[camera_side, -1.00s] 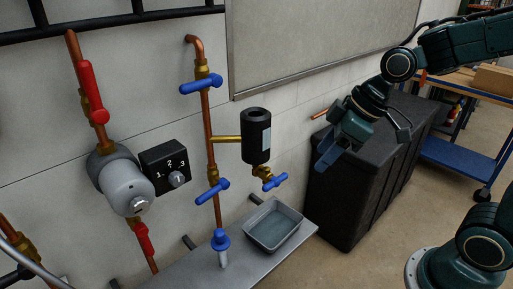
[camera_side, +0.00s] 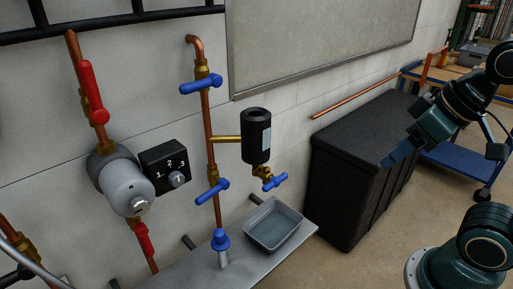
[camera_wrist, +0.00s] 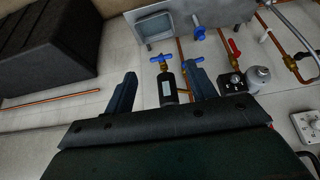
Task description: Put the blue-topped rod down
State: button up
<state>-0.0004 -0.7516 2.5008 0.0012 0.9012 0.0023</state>
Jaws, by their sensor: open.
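In the wrist view a small blue top (camera_wrist: 199,33) shows on the shelf beside the tray.
A copper pipe with blue valve handles (camera_side: 203,83) and a black cylinder (camera_side: 256,136) is on the wall. A grey pump (camera_side: 123,184) and a black dial box (camera_side: 165,167) are further left. The large black box (camera_side: 345,190) stands right of the shelf.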

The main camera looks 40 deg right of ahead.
jog(key=shift+w, duration=0.1)
jog(key=w+a+f+m+g+y, duration=0.1)
jog(key=w+a+f+m+y, duration=0.3)
jog(key=w+a+f, duration=0.5)
jog(key=w+a+f+m+g+y, duration=0.1)
jog(key=w+a+f+m+y, duration=0.3)
jog(key=w+f, duration=0.55)
jog(key=w+f+m+t+y, duration=0.3)
jog(key=w+f+m, duration=0.4)
jog(key=m, duration=0.1)
jog(key=m+t, duration=0.4)
jog(key=m, duration=0.7)
send_near(221, 249)
jog(key=shift+h, duration=0.3)
jog(key=shift+w+d+r, duration=0.2)
jog(key=shift+d+r, duration=0.25)
jog(key=shift+r, duration=0.25)
jog(key=shift+w+d+r, duration=0.2)
jog(key=shift+d+r, duration=0.3)
jog(key=shift+r, duration=0.2)
jog(key=shift+w+d+r, duration=0.2)
jog(key=shift+d+r, duration=0.25)
jog(key=shift+r, duration=0.25)
jog(key=x, duration=0.8)
jog(key=shift+w+a+f, duration=0.15)
jog(key=shift+a+f, duration=0.05)
jog(key=shift+a, duration=0.05)
